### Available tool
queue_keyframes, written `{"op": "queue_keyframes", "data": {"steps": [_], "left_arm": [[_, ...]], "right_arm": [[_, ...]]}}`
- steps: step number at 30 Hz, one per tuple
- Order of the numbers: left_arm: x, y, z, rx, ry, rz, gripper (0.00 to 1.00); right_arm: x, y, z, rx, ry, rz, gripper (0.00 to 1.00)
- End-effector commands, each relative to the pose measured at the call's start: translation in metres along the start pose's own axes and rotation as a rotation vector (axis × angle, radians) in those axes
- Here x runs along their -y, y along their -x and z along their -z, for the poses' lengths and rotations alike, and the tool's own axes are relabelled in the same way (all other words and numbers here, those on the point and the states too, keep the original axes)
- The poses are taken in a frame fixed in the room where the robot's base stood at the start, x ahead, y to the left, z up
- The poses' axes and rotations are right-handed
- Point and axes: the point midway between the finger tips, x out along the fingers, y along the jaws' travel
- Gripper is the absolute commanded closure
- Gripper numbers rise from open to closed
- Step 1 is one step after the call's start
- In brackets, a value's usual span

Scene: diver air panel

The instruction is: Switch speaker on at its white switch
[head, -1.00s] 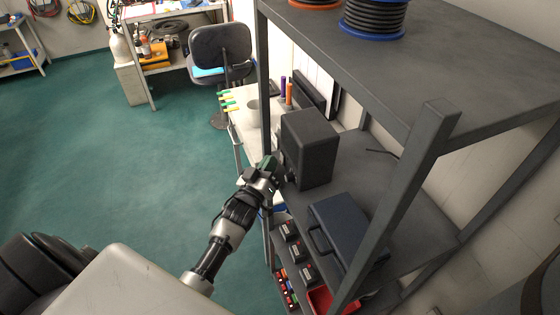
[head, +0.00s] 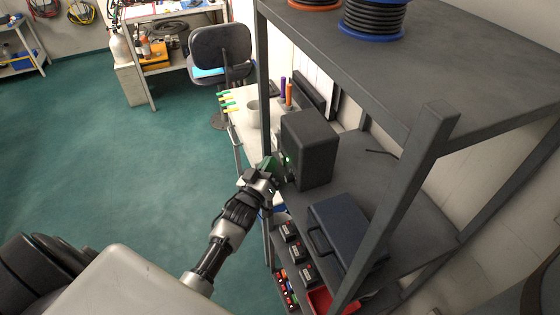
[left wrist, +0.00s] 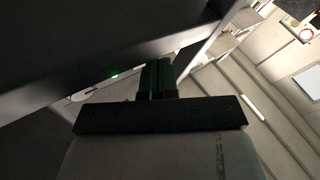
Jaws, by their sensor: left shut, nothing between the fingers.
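The speaker (head: 312,150) is a dark grey box standing upright on the middle shelf of the rack. A small green light (head: 288,160) glows on its front, and a green glow also shows in the left wrist view (left wrist: 114,76). I cannot make out the white switch in either view. My left gripper (head: 271,166) is in front of the speaker, close to its lower front face; I cannot tell whether it touches. In the left wrist view its dark green fingers (left wrist: 156,78) are together and empty. My right gripper is not in view.
The grey rack's front post (head: 265,110) stands beside my left gripper. A dark blue case (head: 345,232) lies on the shelf nearer than the speaker. Cable reels (head: 374,18) sit on the top shelf. A white table and chair (head: 221,55) stand behind; the green floor at left is clear.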

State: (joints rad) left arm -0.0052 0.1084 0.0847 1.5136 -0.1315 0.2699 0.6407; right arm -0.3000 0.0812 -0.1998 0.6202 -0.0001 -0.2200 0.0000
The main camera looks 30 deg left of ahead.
Motion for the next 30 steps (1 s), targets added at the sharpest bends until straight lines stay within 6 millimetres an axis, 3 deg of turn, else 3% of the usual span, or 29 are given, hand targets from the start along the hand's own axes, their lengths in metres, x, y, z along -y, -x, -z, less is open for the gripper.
{"op": "queue_keyframes", "data": {"steps": [16, 30], "left_arm": [[0.006, 0.008, 0.007, 0.0, -0.001, 0.0, 1.0], [0.028, 0.038, 0.029, 0.001, -0.002, 0.0, 1.0]], "right_arm": [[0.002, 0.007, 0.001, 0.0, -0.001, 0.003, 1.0], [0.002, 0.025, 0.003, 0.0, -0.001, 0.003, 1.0]]}}
